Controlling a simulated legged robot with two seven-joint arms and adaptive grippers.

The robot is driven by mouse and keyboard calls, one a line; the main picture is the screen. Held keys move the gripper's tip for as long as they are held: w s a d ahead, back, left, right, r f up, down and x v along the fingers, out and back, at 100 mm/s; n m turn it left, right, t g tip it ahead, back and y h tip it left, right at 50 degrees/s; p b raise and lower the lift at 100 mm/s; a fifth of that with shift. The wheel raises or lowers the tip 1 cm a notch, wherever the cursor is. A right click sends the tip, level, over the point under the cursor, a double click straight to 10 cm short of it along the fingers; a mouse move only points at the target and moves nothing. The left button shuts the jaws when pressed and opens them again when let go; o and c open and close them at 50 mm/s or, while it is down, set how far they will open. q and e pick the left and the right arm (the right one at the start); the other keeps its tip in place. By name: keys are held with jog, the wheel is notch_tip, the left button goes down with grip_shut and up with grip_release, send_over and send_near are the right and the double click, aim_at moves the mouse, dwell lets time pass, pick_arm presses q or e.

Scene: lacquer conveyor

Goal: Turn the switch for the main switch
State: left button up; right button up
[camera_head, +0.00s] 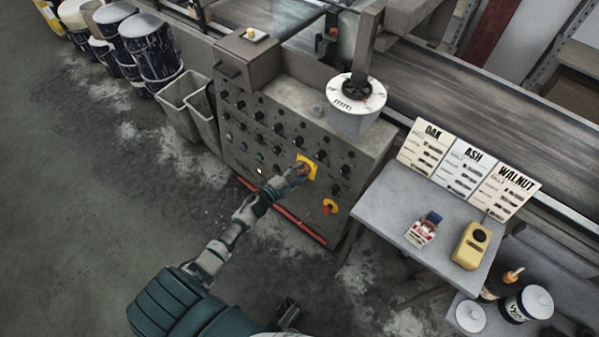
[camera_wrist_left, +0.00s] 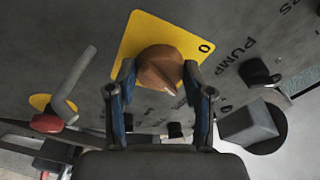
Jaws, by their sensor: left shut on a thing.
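The main switch is a brown-orange knob (camera_wrist_left: 160,66) on a yellow plate (camera_wrist_left: 138,33) marked with a 0. In the head view its yellow plate (camera_head: 311,163) sits on the front of the grey control panel (camera_head: 265,95). My left gripper (camera_head: 297,174) reaches the panel from the left. In the left wrist view my left gripper's two blue-padded fingers (camera_wrist_left: 160,78) are closed on the knob, one at each side. The fingers hide part of the knob in the head view. A dark part at the bottom edge (camera_head: 287,314) may be my right gripper; its jaws cannot be made out.
The panel has rows of black knobs (camera_head: 279,129) and a red-and-yellow control (camera_head: 328,206) below right of the switch. A red bar (camera_head: 290,216) runs along its foot. A grey table (camera_head: 385,205) with wood-name cards stands at right.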

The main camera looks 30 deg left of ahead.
pick_arm(q)
jog(key=m, duration=0.3)
jog(key=shift+d+m+g+h, duration=0.1)
jog(key=shift+m+g+h, duration=0.2)
jog(key=shift+h, duration=0.1)
pick_arm(e)
jog(key=shift+s+d, duration=0.25)
jog(key=shift+s, duration=0.15)
pick_arm(q)
jog(key=shift+f+m, duration=0.1)
jog(key=shift+m, duration=0.3)
pick_arm(e)
jog(key=shift+s, duration=0.1)
pick_arm(q)
jog(key=shift+s, duration=0.1)
pick_arm(e)
jog(key=shift+a, duration=0.15)
pick_arm(q)
jog(key=o, duration=1.2)
jog(key=shift+d+f, duration=0.1)
pick_arm(e)
jog(key=shift+f, duration=0.1)
jog(key=shift+d, duration=0.25)
